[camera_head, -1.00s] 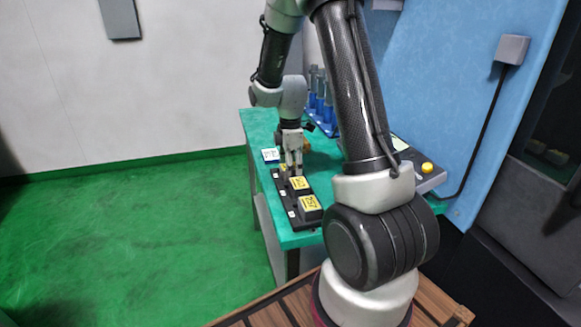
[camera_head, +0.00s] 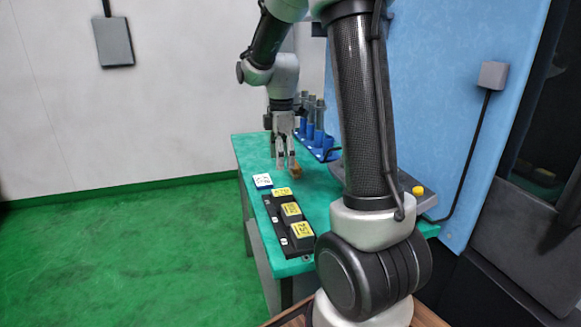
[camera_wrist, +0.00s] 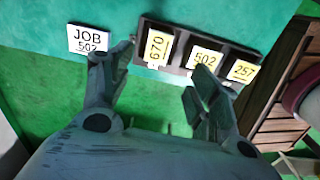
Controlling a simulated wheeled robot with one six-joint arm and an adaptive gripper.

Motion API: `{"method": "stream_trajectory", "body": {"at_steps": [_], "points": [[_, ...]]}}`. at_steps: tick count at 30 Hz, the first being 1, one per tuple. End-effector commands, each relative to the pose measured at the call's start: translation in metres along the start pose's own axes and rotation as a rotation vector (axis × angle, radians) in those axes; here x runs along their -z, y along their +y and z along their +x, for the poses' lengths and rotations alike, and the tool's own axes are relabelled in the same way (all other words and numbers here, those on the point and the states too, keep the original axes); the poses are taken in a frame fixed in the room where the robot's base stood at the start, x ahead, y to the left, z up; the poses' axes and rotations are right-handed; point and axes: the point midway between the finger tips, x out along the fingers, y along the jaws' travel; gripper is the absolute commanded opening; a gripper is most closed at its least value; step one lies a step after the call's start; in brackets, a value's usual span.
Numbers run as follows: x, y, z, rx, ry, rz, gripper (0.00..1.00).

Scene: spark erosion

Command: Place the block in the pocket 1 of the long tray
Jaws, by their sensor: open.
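The long black tray (camera_head: 270,222) lies on the green bench and holds three dark blocks with yellow labels. The 670 block (camera_head: 282,192) is at the far end, the 502 block (camera_head: 291,210) in the middle and the 257 block (camera_head: 302,232) at the near end. In the wrist view the 670 block (camera_wrist: 156,48) has its label turned sideways relative to the 502 block (camera_wrist: 204,58). Whether it sits fully down is hard to tell. My gripper (camera_head: 286,166) is open and empty, raised above the bench beyond the tray's far end.
A white JOB 502 card (camera_head: 262,181) lies beside the tray's far end. A blue rack (camera_head: 318,142) with grey cylinders stands at the back, with a small orange-brown item (camera_head: 297,172) near my gripper. A console with a yellow button (camera_head: 418,191) is at the right.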

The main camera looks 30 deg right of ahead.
Motion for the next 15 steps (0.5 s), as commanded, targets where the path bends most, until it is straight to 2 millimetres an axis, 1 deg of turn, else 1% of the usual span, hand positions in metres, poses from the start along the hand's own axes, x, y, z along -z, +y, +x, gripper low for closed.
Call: {"method": "stream_trajectory", "body": {"at_steps": [1,2,5,6,8,9,11,12,15], "points": [[0.001,-0.007,-0.011,-0.017,0.004,0.035,0.61],[0.001,-0.014,-0.019,-0.027,0.007,0.069,0.61],[0.000,-0.046,-0.050,-0.077,0.028,0.239,0.61],[0.000,-0.064,-0.062,-0.100,0.042,0.325,0.61],[-0.002,-0.092,-0.079,-0.134,0.070,0.465,0.61],[-0.004,-0.111,-0.088,-0.155,0.092,0.559,0.61],[-0.007,-0.138,-0.097,-0.180,0.128,0.697,0.61],[-0.009,-0.155,-0.101,-0.194,0.154,0.784,0.61],[-0.015,-0.192,-0.105,-0.217,0.218,0.976,0.61]]}}
